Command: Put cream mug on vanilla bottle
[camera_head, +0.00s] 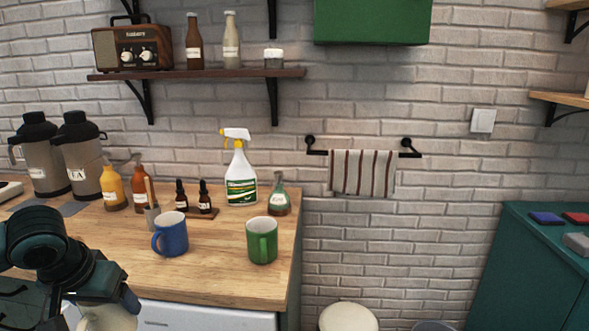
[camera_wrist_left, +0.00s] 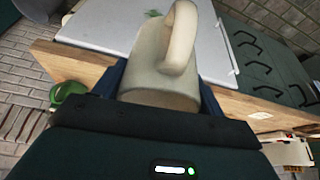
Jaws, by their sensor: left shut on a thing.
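My left gripper (camera_head: 104,308) is at the bottom left of the head view, in front of the counter edge, shut on the cream mug (camera_head: 108,320). The mug shows more fully in the left wrist view (camera_wrist_left: 155,60), between the fingers, its handle on the upper right. No bottle label reads clearly as vanilla. Candidates are a pale bottle (camera_head: 231,44) on the wall shelf, and a yellow pump bottle (camera_head: 114,188) and an orange-brown pump bottle (camera_head: 142,192) on the counter. My right gripper is out of view.
A blue mug (camera_head: 171,238) and a green mug (camera_head: 262,245) stand near the front of the wooden counter (camera_head: 205,277). Behind them are dropper bottles (camera_head: 181,196) and a spray bottle (camera_head: 240,180). Two flasks (camera_head: 78,160) stand at the left. The wall shelf (camera_head: 200,73) hangs above.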

